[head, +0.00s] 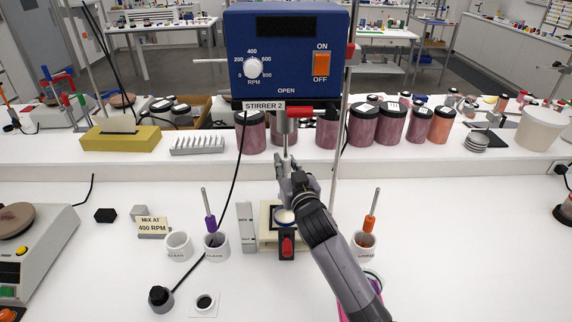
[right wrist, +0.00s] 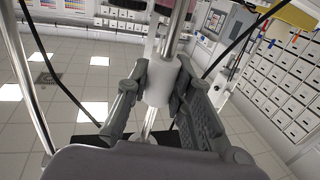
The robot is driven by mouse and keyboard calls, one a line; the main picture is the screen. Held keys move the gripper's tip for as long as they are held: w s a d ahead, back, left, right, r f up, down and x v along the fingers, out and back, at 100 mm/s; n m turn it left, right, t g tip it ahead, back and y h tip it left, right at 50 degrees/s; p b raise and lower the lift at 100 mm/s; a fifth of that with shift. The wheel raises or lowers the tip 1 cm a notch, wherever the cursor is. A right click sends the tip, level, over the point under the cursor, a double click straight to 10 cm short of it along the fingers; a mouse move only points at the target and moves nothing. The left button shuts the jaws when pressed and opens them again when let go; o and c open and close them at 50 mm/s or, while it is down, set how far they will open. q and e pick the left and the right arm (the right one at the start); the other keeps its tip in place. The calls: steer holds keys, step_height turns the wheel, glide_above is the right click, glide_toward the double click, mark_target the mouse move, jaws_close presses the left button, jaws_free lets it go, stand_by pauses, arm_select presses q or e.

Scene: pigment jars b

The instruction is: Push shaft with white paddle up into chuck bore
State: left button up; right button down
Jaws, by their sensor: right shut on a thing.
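The stirrer (head: 287,45), a blue box labelled STIRRER 2, hangs over the bench, with a red and grey chuck (head: 292,112) below it. My right gripper (head: 290,188) is just under the chuck, its arm coming from the lower right. In the right wrist view its fingers are shut on a white sleeve-like part (right wrist: 160,83) of the shaft, with bright metal above and below (right wrist: 148,122). Whether the shaft's top is inside the bore cannot be told. A pale round piece (head: 285,216) shows below the gripper; whether it is the paddle is unclear. My left gripper is not in view.
A cream stand (head: 265,236) with a red-switched black part (head: 287,245) sits below. A vertical rod (head: 340,150) and black cable run close by. Jars (head: 363,125) line the raised shelf.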

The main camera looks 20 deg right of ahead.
steer(key=shift+r+p, duration=1.35)
steer(key=shift+r, duration=0.15)
stand_by(0.3)
steer(key=c, duration=1.3)
jaws_free()
steer(key=shift+c, duration=0.2)
steer(key=shift+f, duration=0.1)
